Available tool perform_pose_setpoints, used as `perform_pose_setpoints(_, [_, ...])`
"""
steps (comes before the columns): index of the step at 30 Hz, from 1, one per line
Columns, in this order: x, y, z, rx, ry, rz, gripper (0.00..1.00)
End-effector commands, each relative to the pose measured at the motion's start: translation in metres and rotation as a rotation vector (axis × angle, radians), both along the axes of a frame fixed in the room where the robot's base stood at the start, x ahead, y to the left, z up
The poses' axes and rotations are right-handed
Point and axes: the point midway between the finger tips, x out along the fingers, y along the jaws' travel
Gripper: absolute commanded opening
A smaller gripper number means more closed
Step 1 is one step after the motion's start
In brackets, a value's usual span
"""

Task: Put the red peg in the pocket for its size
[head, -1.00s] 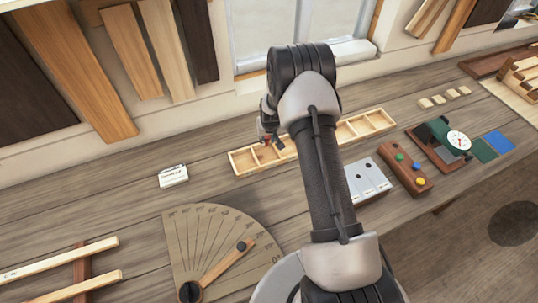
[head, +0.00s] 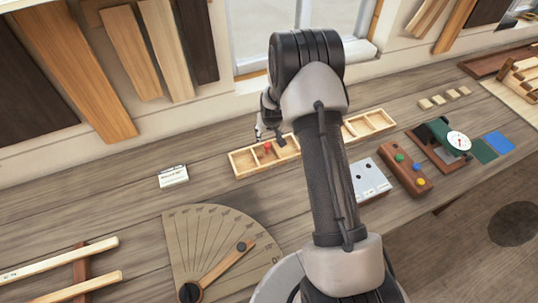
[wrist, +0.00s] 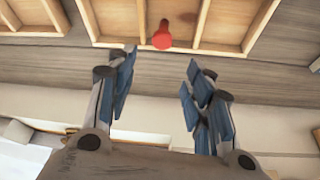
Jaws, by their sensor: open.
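The red peg (head: 267,146) is in one of the left compartments of the long wooden tray (head: 237,163). In the wrist view the red peg (wrist: 162,38) shows near the compartment's side wall, its round end toward me. I cannot tell whether it stands fully upright or leans. My gripper (head: 269,137) is just behind and above it, on the window side. In the wrist view my gripper (wrist: 160,66) has its fingers wide apart with nothing between them, and the peg is beyond the fingertips. My arm hides the middle of the tray.
A grey block with holes (head: 371,181) lies right of my arm, beside a brown block with coloured pegs (head: 404,172). A dial gauge (head: 457,141) stands further right. A white card (head: 173,177) and a protractor board (head: 208,240) lie left. The wall and window are close behind.

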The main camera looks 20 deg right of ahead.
Motion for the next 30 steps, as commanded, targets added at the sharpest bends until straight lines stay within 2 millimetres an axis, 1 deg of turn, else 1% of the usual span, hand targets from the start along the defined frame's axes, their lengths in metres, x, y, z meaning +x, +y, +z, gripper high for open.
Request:
perform_pose_setpoints(1, [-0.004,0.001,0.013,-0.001,-0.003,0.0,0.47])
perform_pose_setpoints(6, [-0.017,0.003,0.046,-0.001,-0.003,0.0,0.47])
perform_pose_setpoints(9, [-0.024,0.005,0.061,-0.001,-0.003,0.0,0.47])
perform_pose_setpoints(12, [-0.028,0.005,0.071,0.0,-0.001,0.0,0.47])
perform_pose_setpoints(17, [-0.031,0.006,0.077,0.0,0.0,0.0,0.47])
perform_pose_setpoints(30, [-0.031,0.006,0.077,0.0,0.001,0.0,0.47])
